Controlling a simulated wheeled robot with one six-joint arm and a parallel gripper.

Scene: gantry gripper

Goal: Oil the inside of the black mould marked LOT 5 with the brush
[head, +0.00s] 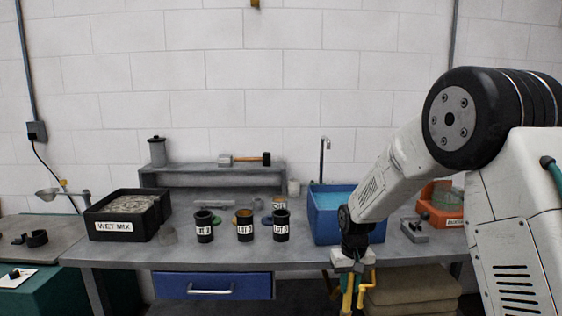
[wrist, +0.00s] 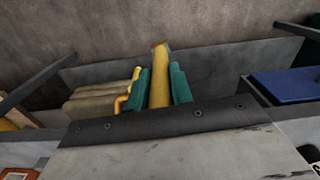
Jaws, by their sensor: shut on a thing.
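Three black cylindrical moulds stand upright in a row on the bench in the head view. The right one (head: 282,228) has a small white label that seems to read LOT 5. The middle mould (head: 245,229) and the left mould (head: 204,230) carry other labels, hard to read. My gripper (head: 352,290) hangs in front of the bench's front edge, right of and lower than the moulds. In the wrist view its teal fingers (wrist: 159,88) are shut on a yellow-tan handle (wrist: 160,70), apparently the brush. Its bristles cannot be made out, and the mould's inside is hidden.
A blue tub (head: 322,226) stands right of the moulds, close to my arm. A WET MIX box (head: 122,236) stands at the left. A low shelf (head: 210,181) runs behind. A blue drawer (head: 212,286) and beige sacks (head: 410,285) are below the bench top (head: 300,258).

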